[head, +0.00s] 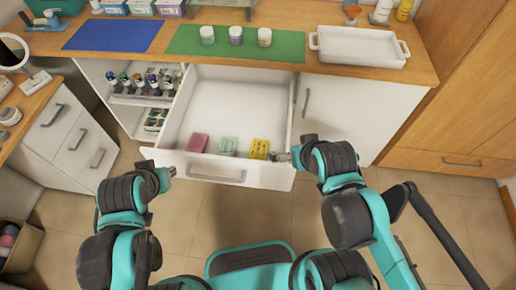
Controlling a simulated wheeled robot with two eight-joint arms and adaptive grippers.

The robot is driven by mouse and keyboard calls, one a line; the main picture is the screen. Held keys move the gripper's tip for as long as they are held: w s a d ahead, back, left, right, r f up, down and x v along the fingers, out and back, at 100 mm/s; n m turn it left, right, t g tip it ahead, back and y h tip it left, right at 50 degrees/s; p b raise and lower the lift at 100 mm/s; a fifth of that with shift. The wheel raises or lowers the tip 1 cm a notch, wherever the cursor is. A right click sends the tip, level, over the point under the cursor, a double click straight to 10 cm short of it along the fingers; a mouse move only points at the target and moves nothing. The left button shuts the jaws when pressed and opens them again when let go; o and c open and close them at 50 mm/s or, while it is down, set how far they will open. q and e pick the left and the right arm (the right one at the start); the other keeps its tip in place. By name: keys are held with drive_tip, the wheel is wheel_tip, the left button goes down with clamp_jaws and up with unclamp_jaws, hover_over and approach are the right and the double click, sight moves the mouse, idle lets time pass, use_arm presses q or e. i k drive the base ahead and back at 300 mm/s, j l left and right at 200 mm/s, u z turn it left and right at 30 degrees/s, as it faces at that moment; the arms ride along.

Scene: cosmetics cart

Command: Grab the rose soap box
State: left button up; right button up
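A pink box (198,143), the rose-coloured one, lies in the front left of the open white drawer (222,100). A green box (228,146) and a yellow box (259,149) lie to its right along the drawer front. My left gripper (169,172) is outside the drawer, just off its front left corner and apart from the pink box. My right gripper (283,157) is at the drawer's front right corner, close to the yellow box. Both grippers are too small to tell whether their fingers are open; neither visibly holds anything.
The drawer's front panel with its handle (216,178) stands between me and the boxes. On the counter are a blue mat (113,35), a green mat (190,43) with three jars, and a white tray (360,62). Bottles fill the shelf left of the drawer.

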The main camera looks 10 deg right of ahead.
sight(198, 144)
drive_tip(key=i+l+u, duration=0.2)
drive_tip(key=l+u, duration=0.2)
drive_tip(key=i+l+u, duration=0.15)
drive_tip(key=l+u, duration=0.25)
drive_tip(key=i+l+u, duration=0.1)
drive_tip(key=l+u, duration=0.3)
drive_tip(key=j, duration=0.1)
